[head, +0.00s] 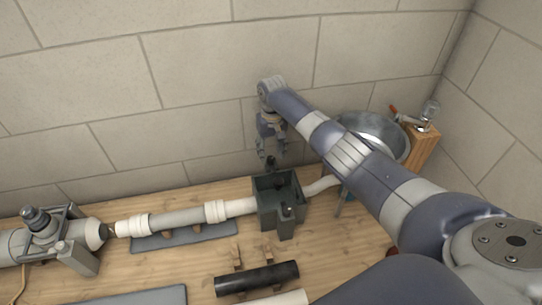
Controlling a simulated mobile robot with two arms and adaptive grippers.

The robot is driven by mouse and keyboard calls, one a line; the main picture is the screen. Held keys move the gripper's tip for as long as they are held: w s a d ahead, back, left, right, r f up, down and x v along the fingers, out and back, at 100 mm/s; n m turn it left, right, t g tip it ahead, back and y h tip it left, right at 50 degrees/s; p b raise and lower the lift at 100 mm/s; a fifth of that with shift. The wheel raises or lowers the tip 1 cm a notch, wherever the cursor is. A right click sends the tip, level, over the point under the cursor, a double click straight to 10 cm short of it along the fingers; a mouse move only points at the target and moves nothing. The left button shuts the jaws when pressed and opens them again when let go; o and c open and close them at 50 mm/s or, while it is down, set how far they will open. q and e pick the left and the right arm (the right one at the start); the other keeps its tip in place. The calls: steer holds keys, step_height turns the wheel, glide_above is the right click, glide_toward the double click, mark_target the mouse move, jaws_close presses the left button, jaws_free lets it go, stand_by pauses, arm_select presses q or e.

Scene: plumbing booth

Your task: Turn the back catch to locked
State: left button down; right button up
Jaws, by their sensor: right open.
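A dark grey-green box (266,211) stands on the wooden bench, with white pipe entering at its left and right sides. A small dark catch (271,163) shows at its back rim, and a similar dark catch (287,211) is at its front. My right gripper (271,153) points down, open, just above the back catch. From this view I cannot tell whether it touches the catch, or which way the catch is turned. My left gripper is not in view.
White pipe (180,219) runs left over a grey mat (200,237) towards a clamped grey cylinder (85,236). A black tube (257,279) lies in front. A metal basin (375,132) and wooden block (422,150) stand right. The block wall (200,70) is close behind.

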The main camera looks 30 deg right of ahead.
mark_target(272, 158)
step_height(272, 158, up, 9)
steer(key=shift+r, duration=0.15)
stand_by(0.6)
